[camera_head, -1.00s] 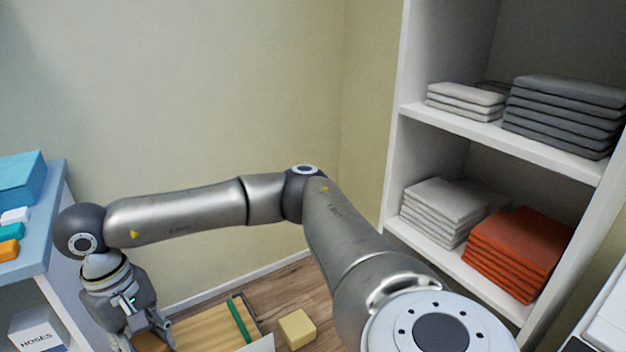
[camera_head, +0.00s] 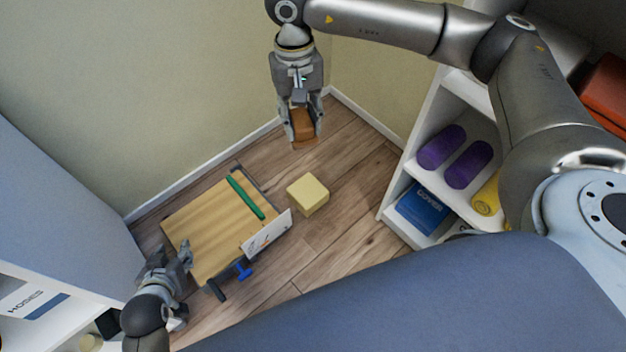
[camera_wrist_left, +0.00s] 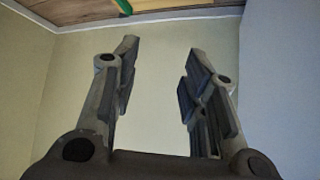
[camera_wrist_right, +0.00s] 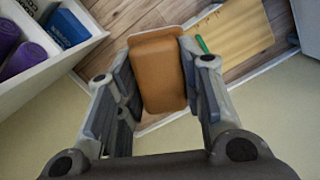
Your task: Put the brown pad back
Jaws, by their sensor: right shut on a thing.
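The brown pad (camera_head: 303,124) is held between the fingers of my right gripper (camera_head: 304,132), which hangs near the wall above the floor. The right wrist view shows the brown pad (camera_wrist_right: 158,75) as a rounded block between the two fingers of the right gripper (camera_wrist_right: 160,85). My left gripper (camera_head: 186,262) is low at the left, beside the wooden cart top (camera_head: 205,228). In the left wrist view the left gripper (camera_wrist_left: 160,65) is open and empty, with pale wall between its fingers.
A green stick (camera_head: 245,197) and a white card (camera_head: 266,232) are on the cart. A yellow block (camera_head: 308,194) is right of it, below my right gripper. A right shelf holds purple rolls (camera_head: 442,147) and a blue box (camera_head: 421,208). A white shelf (camera_head: 62,287) stands left.

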